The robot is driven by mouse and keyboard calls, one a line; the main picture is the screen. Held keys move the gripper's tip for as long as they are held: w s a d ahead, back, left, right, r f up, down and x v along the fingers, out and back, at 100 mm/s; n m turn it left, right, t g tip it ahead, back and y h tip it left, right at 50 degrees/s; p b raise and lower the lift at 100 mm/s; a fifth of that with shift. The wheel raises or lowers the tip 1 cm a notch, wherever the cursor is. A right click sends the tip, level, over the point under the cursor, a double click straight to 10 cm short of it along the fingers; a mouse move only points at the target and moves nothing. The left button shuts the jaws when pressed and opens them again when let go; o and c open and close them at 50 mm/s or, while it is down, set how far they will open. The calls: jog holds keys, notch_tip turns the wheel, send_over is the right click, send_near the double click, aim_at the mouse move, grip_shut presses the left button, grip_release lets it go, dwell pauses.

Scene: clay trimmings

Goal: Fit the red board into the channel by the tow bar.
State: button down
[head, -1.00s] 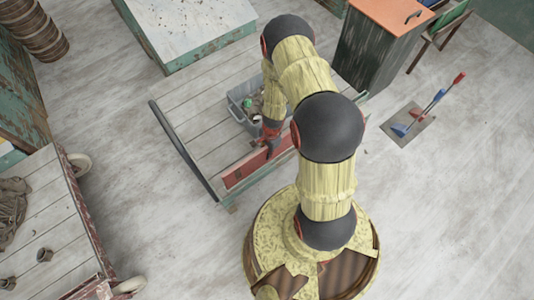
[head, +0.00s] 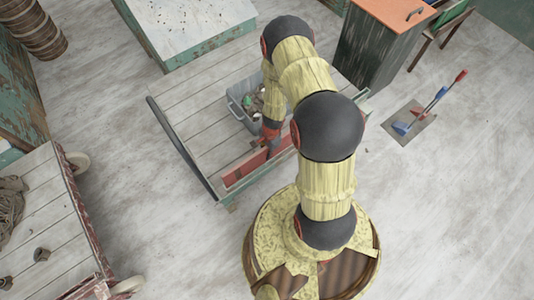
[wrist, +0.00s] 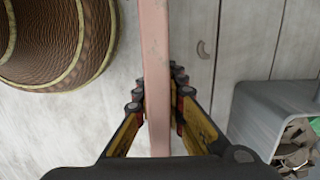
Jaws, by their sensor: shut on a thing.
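The red board (head: 238,174) stands on edge along the near side of the grey plank cart (head: 213,127). My gripper (head: 268,143) is shut on the board's upper edge, toward its right part. In the wrist view the board (wrist: 156,45) runs upright between my two fingers (wrist: 158,100). A dark bar (head: 181,148), apparently the tow bar, crosses the cart's left end, close to the board's left end. The channel is hidden beneath the board, and I cannot tell how deep the board sits.
A grey bin (head: 235,108) with scraps stands on the cart behind my gripper; it also shows in the wrist view (wrist: 252,115). A speckled-top table (head: 190,25) is behind. Another plank cart (head: 45,215) is at left, with open floor between.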

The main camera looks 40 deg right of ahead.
jog(key=shift+f+b, duration=0.4)
jog(key=shift+f, duration=0.1)
jog(key=c, duration=1.8)
grip_release()
jog(key=shift+o, duration=0.2)
jog(key=r, duration=0.4)
jog(key=d+r, duration=0.1)
jog(key=r, duration=0.7)
jog(key=shift+d, duration=0.15)
